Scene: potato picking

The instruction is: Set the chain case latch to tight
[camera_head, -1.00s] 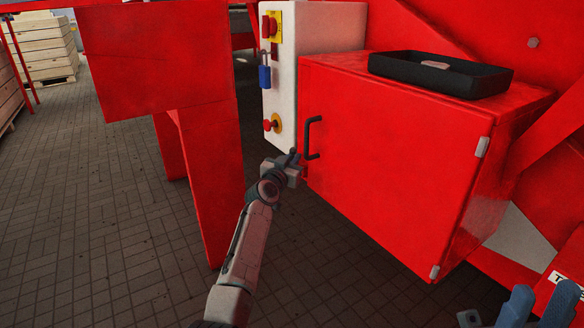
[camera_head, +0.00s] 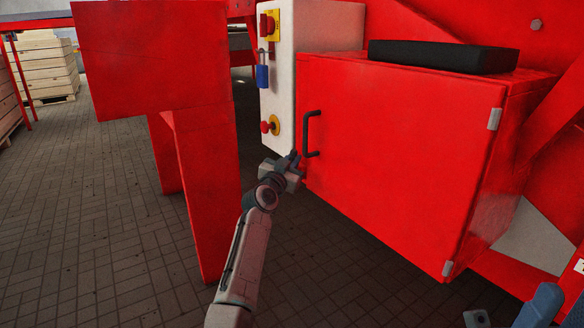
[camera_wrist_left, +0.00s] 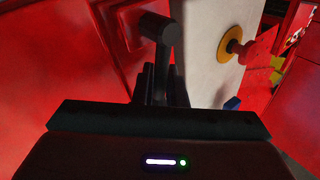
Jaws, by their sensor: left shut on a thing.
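The chain case (camera_head: 400,150) is a red box with a closed front door and a black bar handle (camera_head: 312,134). My left gripper (camera_head: 292,160) is at the door's left edge, just below and left of the handle. In the left wrist view, the dark latch lever (camera_wrist_left: 156,27) has a round cylindrical end and a short shaft running down between the fingers. My left gripper (camera_wrist_left: 162,85) is shut on that shaft; the fingers hide its lower part. I cannot read the latch's setting. My right gripper does not show.
A white control panel (camera_head: 283,90) with a red switch (camera_head: 267,25), blue padlock (camera_head: 262,76) and red button (camera_head: 266,127) stands close left of the door. A black tray (camera_head: 440,56) lies on the case. A red leg (camera_head: 205,190) stands left of my arm.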

